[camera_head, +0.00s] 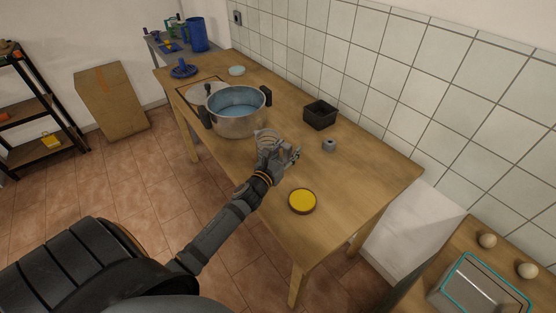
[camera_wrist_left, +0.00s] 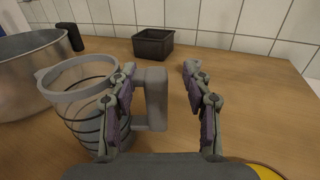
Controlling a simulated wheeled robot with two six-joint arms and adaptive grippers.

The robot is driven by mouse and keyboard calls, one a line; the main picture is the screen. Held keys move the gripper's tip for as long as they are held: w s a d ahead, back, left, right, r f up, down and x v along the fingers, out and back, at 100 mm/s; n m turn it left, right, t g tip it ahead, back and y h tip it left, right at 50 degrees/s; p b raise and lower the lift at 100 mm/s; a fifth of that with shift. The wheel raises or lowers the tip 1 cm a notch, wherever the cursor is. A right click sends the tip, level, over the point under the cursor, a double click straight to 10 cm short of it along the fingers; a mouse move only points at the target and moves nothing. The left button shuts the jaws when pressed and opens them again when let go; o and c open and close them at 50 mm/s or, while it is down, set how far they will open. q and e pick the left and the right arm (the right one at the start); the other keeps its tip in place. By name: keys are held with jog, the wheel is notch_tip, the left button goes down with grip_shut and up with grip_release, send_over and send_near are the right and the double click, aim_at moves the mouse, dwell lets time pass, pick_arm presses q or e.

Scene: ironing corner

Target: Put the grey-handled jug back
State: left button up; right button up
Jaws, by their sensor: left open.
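The jug is a clear vessel with dark bands, a grey rim and a grey handle. It stands on the wooden table and shows in the left wrist view (camera_wrist_left: 84,88) at left, its handle (camera_wrist_left: 157,100) to the right. In the head view the jug (camera_head: 265,135) is partly hidden by my left gripper (camera_head: 291,155). My left gripper is open; in the wrist view its fingers (camera_wrist_left: 160,72) stand on either side of the handle. I see no clear contact. My right gripper is not in view.
A large metal pot (camera_head: 236,122) with dark handles stands just beyond the jug. A black box (camera_head: 320,116), a grey cylinder (camera_head: 329,145) and a yellow round dish (camera_head: 302,201) are on the table (camera_head: 375,172). A tiled wall runs along its back edge.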

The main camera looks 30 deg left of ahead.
pick_arm(q)
jog(key=s, duration=1.1)
jog(key=shift+r, duration=0.15)
